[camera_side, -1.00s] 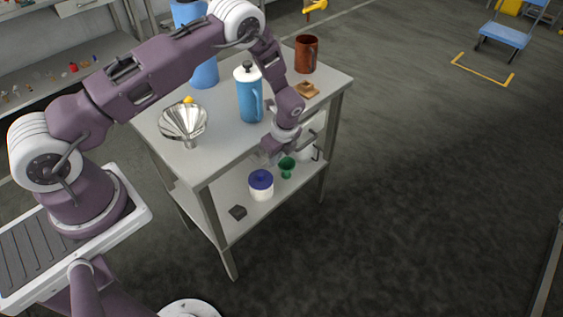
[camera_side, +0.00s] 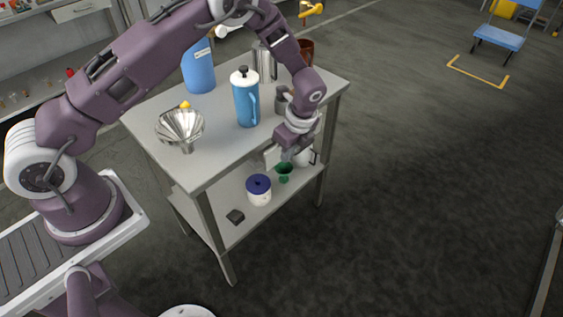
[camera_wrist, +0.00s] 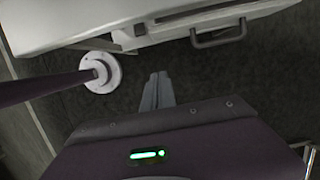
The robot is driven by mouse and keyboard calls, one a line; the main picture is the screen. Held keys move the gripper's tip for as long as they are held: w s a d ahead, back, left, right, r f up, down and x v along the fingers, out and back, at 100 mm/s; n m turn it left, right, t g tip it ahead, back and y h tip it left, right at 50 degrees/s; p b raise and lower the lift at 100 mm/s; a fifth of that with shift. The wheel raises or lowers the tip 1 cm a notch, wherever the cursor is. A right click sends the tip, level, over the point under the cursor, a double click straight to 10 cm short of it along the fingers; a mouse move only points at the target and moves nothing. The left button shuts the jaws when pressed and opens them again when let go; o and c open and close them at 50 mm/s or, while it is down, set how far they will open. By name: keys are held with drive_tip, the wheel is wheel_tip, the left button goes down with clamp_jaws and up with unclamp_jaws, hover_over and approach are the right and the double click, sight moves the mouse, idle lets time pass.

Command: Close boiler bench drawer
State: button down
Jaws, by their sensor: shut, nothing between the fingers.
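The boiler bench (camera_side: 215,165) is a grey metal table with a lower shelf. Its drawer (camera_side: 271,157) shows as a pale panel below the tabletop's right-hand edge. It appears to stand out from the bench, but my gripper and wrist hide most of it, so how far is unclear. A handle (camera_side: 313,157) shows just right of my gripper. My gripper (camera_side: 288,156) is shut and empty, pointing down close to the drawer; contact cannot be told. In the wrist view the closed fingers (camera_wrist: 157,90) are over dark floor, with a chrome bar (camera_wrist: 304,148) at the lower right.
On the tabletop stand a blue press (camera_side: 246,100), a silver funnel (camera_side: 181,126), a blue container (camera_side: 198,68) and a steel pot (camera_side: 265,62). The lower shelf holds a blue-lidded jar (camera_side: 259,190) and a green funnel (camera_side: 284,171).

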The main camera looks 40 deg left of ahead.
drive_tip(key=w+d+r+n+t+h, duration=0.1)
drive_tip(key=w+d+n+t+h, duration=0.25)
drive_tip(key=w+d, duration=0.5)
drive_tip(key=w+d+r+n+t+h, duration=0.1)
drive_tip(key=w+d+n+t+h, duration=0.25)
drive_tip(key=d, duration=0.75)
drive_tip(key=s+a+f+n+g+y, duration=0.1)
drive_tip(key=a+f+n+y, duration=0.1)
drive_tip(key=a+n+y, duration=0.35)
drive_tip(key=s+a+f+n+g+y, duration=0.1)
drive_tip(key=s+a+f+n+y, duration=0.1)
drive_tip(key=a+n+y, duration=0.4)
drive_tip(key=w+a+f+n+h, duration=0.1)
drive_tip(key=w+a+f, duration=0.3)
drive_tip(key=a, duration=0.5)
wheel_tip(320, 180, down, 2)
drive_tip(key=shift+w+f, duration=0.15)
drive_tip(key=shift+f, duration=0.05)
